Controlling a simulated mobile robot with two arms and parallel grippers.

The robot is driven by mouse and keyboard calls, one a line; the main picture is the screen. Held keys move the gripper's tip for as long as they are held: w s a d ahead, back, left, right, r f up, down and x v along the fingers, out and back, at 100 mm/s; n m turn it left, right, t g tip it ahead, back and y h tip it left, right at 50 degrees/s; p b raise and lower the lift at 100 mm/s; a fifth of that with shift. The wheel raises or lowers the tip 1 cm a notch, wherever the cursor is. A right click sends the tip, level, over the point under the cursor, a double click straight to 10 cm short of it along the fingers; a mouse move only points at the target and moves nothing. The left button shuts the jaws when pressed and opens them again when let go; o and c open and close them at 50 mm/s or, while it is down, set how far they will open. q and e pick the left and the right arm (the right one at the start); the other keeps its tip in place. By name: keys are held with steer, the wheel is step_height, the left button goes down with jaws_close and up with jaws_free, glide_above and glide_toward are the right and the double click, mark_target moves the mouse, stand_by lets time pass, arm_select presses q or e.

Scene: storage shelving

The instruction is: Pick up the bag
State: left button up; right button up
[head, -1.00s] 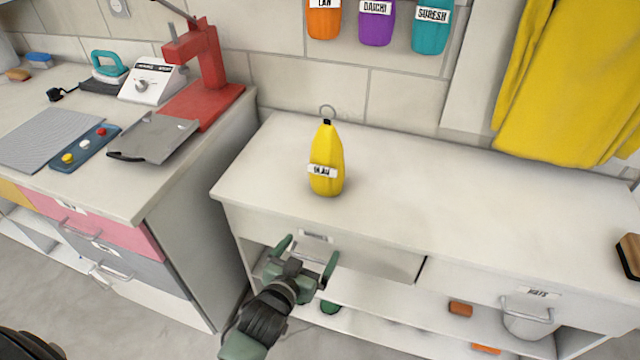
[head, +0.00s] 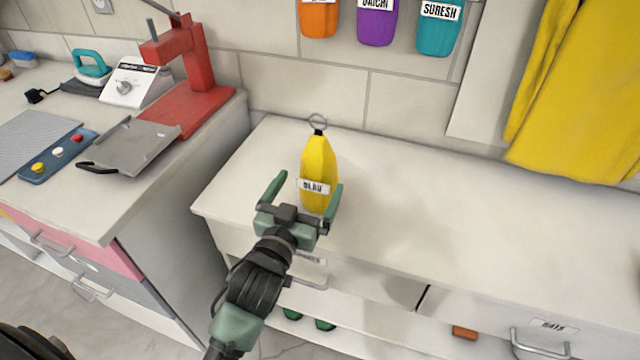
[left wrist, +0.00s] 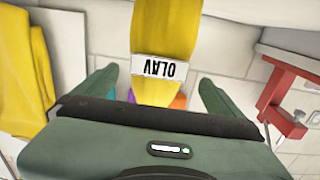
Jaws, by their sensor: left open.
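The yellow bag (head: 317,160) stands upright on the white cabinet top, with a metal ring on top and a white name label on its front. In the left wrist view the bag (left wrist: 166,28) is ahead, its label reading OLAV upside down. My left gripper (head: 306,184) is open, its green fingers on either side of the bag's lower part in the head view. In the left wrist view the left gripper (left wrist: 155,92) shows gaps between the bag and both fingers. My right gripper is not in view.
A red heat press (head: 190,80) and a grey tray (head: 135,147) stand on the left counter. Orange, purple and teal bags (head: 440,28) hang on the wall behind. A yellow cloth (head: 575,90) hangs at right. The cabinet top (head: 450,210) right of the bag is clear.

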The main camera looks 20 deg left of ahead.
mark_target(313, 181)
arm_select(q)
steer(key=shift+w+d+r, duration=0.15)
steer(key=shift+w, duration=1)
steer(key=shift+w+d+p, duration=0.1)
steer(key=shift+w+p, duration=0.25)
steer(key=shift+w, duration=1.3)
steer(key=c, duration=2.2)
steer(key=shift+o, duration=0.2)
step_height(313, 181, up, 20)
steer(key=p, duration=0.2)
steer(key=shift+p, duration=0.3)
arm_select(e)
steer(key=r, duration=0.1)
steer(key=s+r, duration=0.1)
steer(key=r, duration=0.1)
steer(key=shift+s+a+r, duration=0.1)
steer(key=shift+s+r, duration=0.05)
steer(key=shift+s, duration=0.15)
